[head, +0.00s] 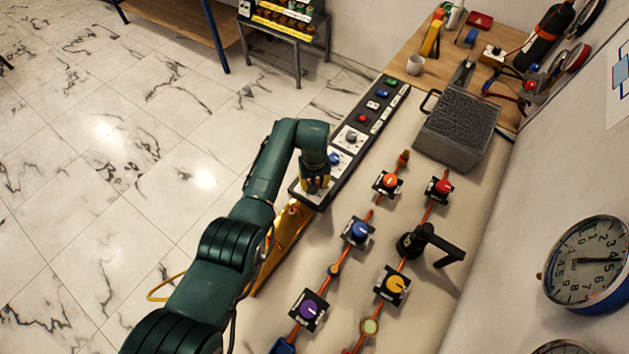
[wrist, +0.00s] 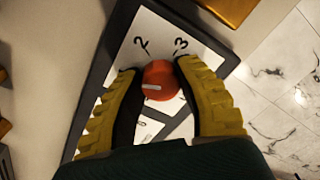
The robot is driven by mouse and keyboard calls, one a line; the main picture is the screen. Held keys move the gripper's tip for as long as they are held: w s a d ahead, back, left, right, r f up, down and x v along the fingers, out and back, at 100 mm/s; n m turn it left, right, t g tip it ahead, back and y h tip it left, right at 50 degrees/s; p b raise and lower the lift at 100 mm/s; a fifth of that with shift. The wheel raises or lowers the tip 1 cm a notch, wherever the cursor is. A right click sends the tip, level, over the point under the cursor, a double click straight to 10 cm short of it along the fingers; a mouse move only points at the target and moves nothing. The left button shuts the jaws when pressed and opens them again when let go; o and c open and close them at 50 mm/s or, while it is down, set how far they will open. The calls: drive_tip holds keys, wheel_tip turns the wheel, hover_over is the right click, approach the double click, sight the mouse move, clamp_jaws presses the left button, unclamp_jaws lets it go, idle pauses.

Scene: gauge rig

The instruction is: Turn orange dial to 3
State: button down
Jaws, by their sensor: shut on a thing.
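The orange dial (wrist: 161,80) shows in the wrist view on a white plate (wrist: 160,35) set in a dark panel. Its short white mark points to the left in that view. The printed 2 and 3 stand above the dial in that view, 2 to the left and 3 to the right, and the mark points at neither. My gripper (wrist: 160,82) is shut on the dial, a yellow-ridged finger on either side. In the head view my gripper (head: 317,186) is at the near end of the long panel (head: 372,119) and hides the dial.
A blue knob (head: 335,158) and a grey knob (head: 351,137) sit farther along the panel. Several coloured valve knobs, including another orange one (head: 390,180), stand on pipes to the right.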

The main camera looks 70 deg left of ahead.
drive_tip(key=m, duration=0.5)
drive_tip(key=shift+s+d+f+m, duration=0.1)
drive_tip(key=shift+s+m, duration=0.05)
drive_tip(key=shift+m, duration=0.15)
drive_tip(key=m, duration=0.5)
drive_tip(key=shift+p, duration=0.3)
drive_tip(key=m, duration=0.5)
drive_tip(key=shift+m, duration=0.4)
drive_tip(key=m, duration=0.5)
drive_tip(key=shift+a, duration=0.25)
drive_tip(key=shift+m, duration=0.4)
drive_tip(key=c, duration=0.7)
unclamp_jaws()
drive_tip(key=shift+o, duration=0.2)
